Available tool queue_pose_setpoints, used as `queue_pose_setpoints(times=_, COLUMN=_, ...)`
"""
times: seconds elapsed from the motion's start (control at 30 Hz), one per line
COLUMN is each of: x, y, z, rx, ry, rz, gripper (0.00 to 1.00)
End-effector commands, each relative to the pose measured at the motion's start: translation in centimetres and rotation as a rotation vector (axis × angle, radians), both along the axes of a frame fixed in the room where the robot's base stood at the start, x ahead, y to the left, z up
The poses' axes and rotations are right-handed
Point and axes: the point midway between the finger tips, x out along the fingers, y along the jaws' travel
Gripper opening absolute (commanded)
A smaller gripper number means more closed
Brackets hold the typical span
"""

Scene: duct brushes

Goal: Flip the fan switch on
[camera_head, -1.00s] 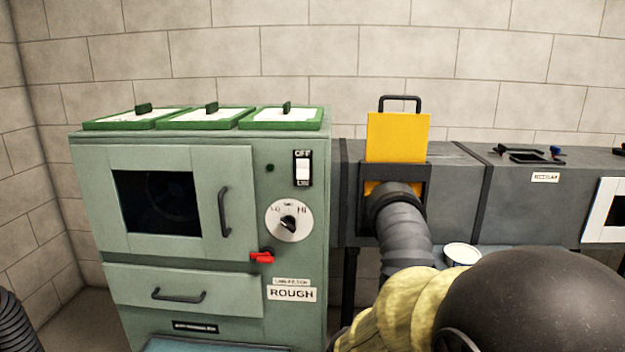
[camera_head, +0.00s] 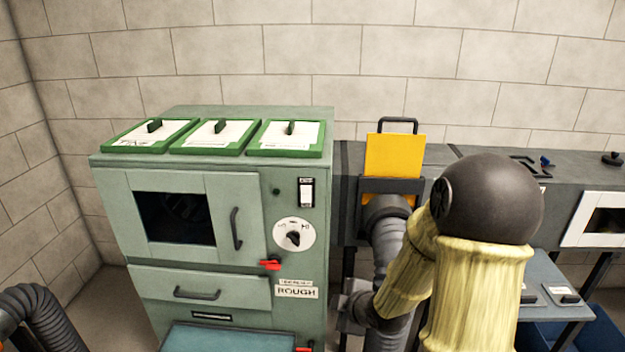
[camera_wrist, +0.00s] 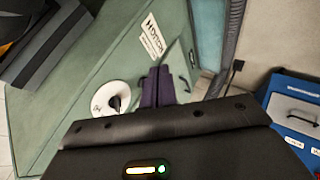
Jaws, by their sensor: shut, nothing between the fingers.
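The fan switch (camera_head: 307,192) is a small white rocker on a black plate, at the upper right of the green cabinet's front (camera_head: 262,198) in the head view. Its position is too small to read now. A round white dial with a black knob (camera_head: 293,236) sits just below it, and a white dial also shows in the wrist view (camera_wrist: 112,98). My gripper's dark purple fingers (camera_wrist: 157,85) are together and empty, right of that dial in the wrist view. I cannot make out the switch there. My fingers cannot be clearly seen in the head view.
A red lever (camera_head: 270,264) and a door handle (camera_head: 236,229) stick out of the cabinet front. A yellow gate plate (camera_head: 394,154) and a ribbed duct hose (camera_head: 386,245) stand to its right. A blue box (camera_wrist: 292,115) lies at right in the wrist view.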

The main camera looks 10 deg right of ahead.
Motion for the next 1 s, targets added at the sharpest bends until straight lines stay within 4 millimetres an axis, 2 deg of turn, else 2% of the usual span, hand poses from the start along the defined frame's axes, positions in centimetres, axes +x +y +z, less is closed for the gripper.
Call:
queue_pose_setpoints(times=0.03, x=0.5, y=-0.2, z=2.7, rx=-0.012, ry=-0.053, rz=0.054, gripper=0.0)
queue_pose_setpoints(times=0.17, x=1.7, y=-0.1, z=6.9, rx=-0.058, ry=-0.226, rz=0.201, gripper=0.0)
queue_pose_setpoints(times=0.4, x=2.7, y=-0.4, z=15.6, rx=-0.144, ry=-0.593, rz=0.373, gripper=0.0)
queue_pose_setpoints(times=0.5, x=2.7, y=-0.7, z=18.0, rx=-0.176, ry=-0.707, rz=0.401, gripper=0.0)
queue_pose_setpoints(times=0.63, x=2.6, y=-0.8, z=19.2, rx=-0.198, ry=-0.778, rz=0.413, gripper=0.0)
queue_pose_setpoints(times=1.0, x=2.8, y=-0.7, z=19.1, rx=-0.2, ry=-0.783, rz=0.415, gripper=0.0)
